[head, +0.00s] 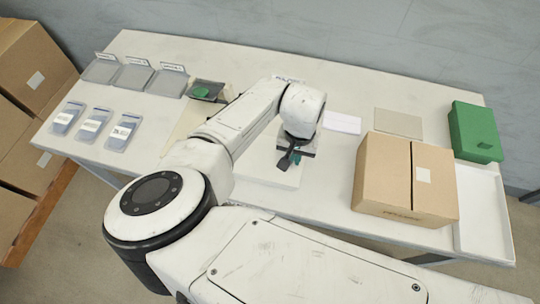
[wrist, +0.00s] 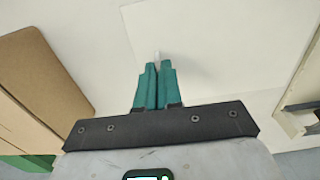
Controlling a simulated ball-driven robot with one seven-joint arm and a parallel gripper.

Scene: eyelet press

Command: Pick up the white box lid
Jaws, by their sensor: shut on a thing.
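The white box lid (head: 262,172) is a flat pale square under my gripper near the middle of the table. In the wrist view, its pale surface (wrist: 215,55) spreads around the fingertips. My gripper (head: 290,161) points down over the lid. In the wrist view, the teal fingers of my gripper (wrist: 157,66) are nearly together, with a small white upright piece (wrist: 156,55) between their tips. I take this piece to be the lid's handle. Whether the lid is clear of what lies below cannot be told. My arm hides part of its far side.
A cardboard box (head: 385,185) stands close to the right of the lid. A green box (head: 475,132) and a white tray (head: 483,215) are farther right. Grey holders (head: 135,77) and labelled packets (head: 95,123) are at left. A white sheet (head: 342,122) lies behind.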

